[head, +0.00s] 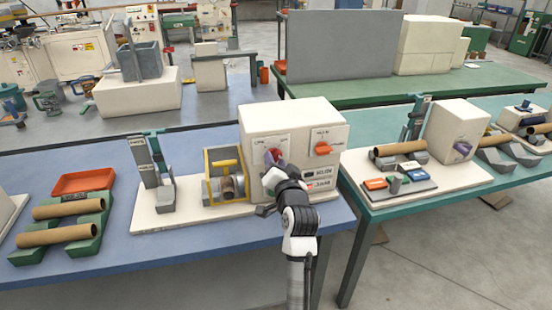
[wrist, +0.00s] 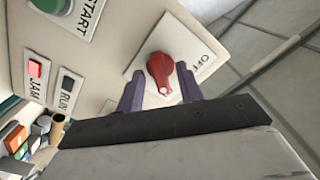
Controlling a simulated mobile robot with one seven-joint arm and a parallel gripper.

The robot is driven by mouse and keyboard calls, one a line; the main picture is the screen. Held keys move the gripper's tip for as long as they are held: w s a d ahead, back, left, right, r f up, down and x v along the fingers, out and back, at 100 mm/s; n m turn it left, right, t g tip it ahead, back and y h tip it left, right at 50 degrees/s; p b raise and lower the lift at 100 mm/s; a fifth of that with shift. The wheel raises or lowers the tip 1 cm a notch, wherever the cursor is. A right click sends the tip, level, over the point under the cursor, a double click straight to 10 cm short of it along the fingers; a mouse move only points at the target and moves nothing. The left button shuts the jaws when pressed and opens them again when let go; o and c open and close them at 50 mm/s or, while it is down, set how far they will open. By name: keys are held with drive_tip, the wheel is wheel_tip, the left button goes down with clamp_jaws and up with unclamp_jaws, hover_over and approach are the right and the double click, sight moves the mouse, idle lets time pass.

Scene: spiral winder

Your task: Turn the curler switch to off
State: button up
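A red switch knob (wrist: 160,72) sits on a white plate marked OFF on the cream machine box (head: 290,116). In the wrist view its pale-marked end points toward my gripper, away from the box's far edge. In the head view the red knob (head: 274,152) is partly hidden by my gripper (head: 270,157). In the wrist view my gripper's two purple fingers (wrist: 160,84) are apart, one on each side of the knob. I cannot tell whether they touch it. The plate's other lettering is hidden or too small to read.
An orange knob (head: 322,148) is on a second plate to the right. The wrist view shows a green START button (wrist: 52,5), a JAM light (wrist: 36,68) and a RUN light (wrist: 68,82). A yellow-framed unit (head: 224,164) stands left of the box. A gap separates the two tables.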

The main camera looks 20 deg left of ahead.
drive_tip(key=shift+w+a, duration=0.15)
drive_tip(key=shift+w, duration=0.1)
clamp_jaws()
